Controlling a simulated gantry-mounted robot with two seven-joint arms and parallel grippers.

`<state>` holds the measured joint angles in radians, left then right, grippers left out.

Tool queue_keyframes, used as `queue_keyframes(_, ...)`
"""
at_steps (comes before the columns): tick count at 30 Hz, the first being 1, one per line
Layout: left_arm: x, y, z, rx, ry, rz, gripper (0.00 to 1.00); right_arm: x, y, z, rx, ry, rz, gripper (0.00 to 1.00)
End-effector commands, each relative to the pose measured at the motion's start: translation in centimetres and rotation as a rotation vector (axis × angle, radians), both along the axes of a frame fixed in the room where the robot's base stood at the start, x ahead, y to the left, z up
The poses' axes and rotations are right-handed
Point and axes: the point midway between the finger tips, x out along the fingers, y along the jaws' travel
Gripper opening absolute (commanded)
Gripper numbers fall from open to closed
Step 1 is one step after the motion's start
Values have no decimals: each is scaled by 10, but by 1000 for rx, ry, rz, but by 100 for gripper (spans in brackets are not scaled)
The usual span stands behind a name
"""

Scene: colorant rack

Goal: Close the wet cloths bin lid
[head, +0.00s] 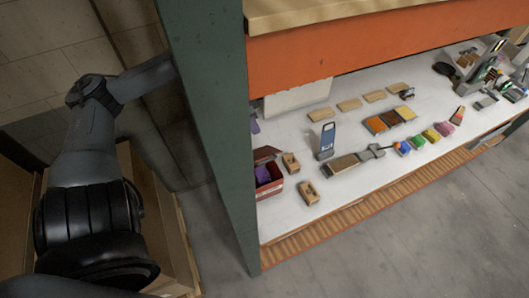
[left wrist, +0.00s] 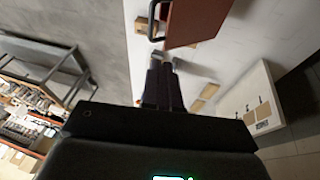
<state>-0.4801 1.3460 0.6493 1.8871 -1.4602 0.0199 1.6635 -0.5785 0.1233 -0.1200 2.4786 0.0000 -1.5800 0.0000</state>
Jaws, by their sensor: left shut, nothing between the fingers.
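The wet cloths bin (head: 271,190) is a small red box at the left end of the white shelf in the head view. Its red lid (head: 265,154) stands raised at the back, and purple cloth (head: 263,175) shows inside. In the left wrist view a red panel with a dark handle, apparently the lid (left wrist: 198,22), is at the top, beyond the fingertips. My left gripper (left wrist: 161,62) is shut and empty, and looks apart from the panel. In the head view the green post hides this gripper. My right gripper is in neither view.
The green post (head: 205,110) stands between my left arm and the shelf (head: 310,225). An orange beam (head: 370,42) crosses above the shelf. Two small wooden blocks (head: 308,191) and a blue-grey upright device (head: 327,138) are right of the bin.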

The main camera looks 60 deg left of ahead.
Motion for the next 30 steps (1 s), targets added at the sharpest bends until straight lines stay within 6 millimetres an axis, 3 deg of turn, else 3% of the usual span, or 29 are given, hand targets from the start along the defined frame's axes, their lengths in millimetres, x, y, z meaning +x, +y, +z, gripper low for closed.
queue_keyframes(6,9,-6,-27,-1,-4,0,0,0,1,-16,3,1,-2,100)
queue_keyframes(18,20,-24,-85,3,3,-3,0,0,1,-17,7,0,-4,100)
queue_keyframes(30,20,-37,-105,0,0,0,0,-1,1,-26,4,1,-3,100)
